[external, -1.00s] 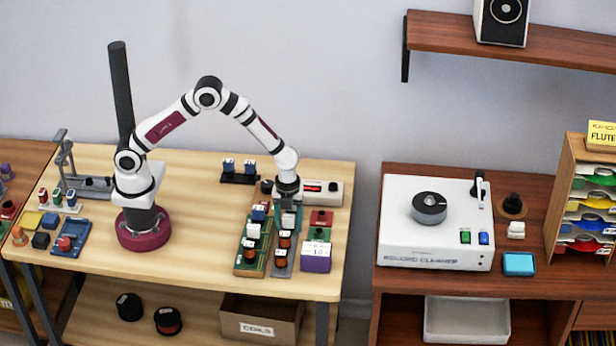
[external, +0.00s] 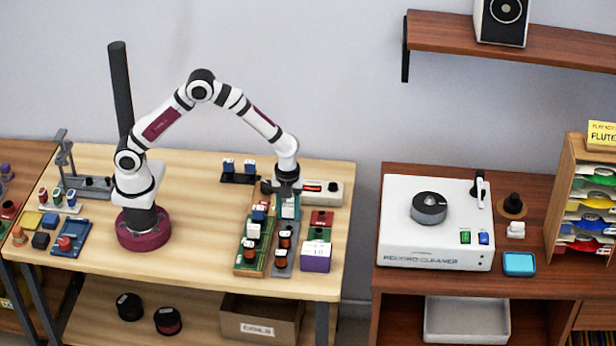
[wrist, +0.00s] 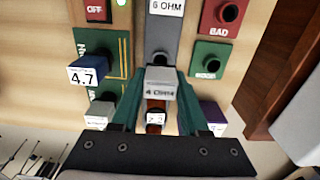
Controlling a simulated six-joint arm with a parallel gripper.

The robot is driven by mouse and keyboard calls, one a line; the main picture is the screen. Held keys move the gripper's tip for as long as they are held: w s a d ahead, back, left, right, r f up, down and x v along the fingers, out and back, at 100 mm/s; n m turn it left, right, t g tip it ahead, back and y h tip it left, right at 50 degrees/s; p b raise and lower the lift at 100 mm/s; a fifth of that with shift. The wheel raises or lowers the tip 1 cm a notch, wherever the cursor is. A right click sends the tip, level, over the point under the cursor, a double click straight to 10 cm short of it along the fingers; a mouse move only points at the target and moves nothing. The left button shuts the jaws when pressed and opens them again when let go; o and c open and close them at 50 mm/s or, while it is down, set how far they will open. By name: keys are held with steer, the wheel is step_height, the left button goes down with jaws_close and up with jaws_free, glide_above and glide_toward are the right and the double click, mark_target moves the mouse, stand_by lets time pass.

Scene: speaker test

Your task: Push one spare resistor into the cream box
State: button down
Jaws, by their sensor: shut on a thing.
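My gripper (external: 290,214) is over the grey rack at the right of the light wooden table, with its teal fingers pointing down. In the wrist view my gripper (wrist: 160,80) is shut on a small pale grey block (wrist: 160,76). Lettering like "4 OHM" shows at its lower face; I cannot tell whether this is a resistor. A cream box (external: 335,187) with a red display stands just behind my gripper, partly hidden by it.
Copper coils (external: 280,259) stand on the grey rack. A red block (external: 321,217) and a purple box (external: 316,259) are close to its right. A black stand with blue-topped pieces (external: 239,178) lies behind left. The table middle is clear.

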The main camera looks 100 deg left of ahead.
steer(key=s+d+r, duration=0.4)
steer(key=d+r, duration=0.3)
steer(key=d, duration=0.3)
steer(key=w+a+r+m, duration=0.2)
steer(key=w+a+m, duration=0.4)
steer(key=w+a, duration=0.45)
steer(key=w+a+m, duration=0.4)
steer(key=a+m, duration=0.4)
steer(key=a, duration=0.8)
steer(key=shift+f+m, duration=0.3)
steer(key=shift+f, duration=0.05)
steer(key=shift+a, duration=0.15)
steer(key=shift+a+f, duration=0.15)
steer(key=shift+f, duration=1.6)
steer(key=shift+a+f, duration=0.1)
steer(key=shift+f, duration=1.6)
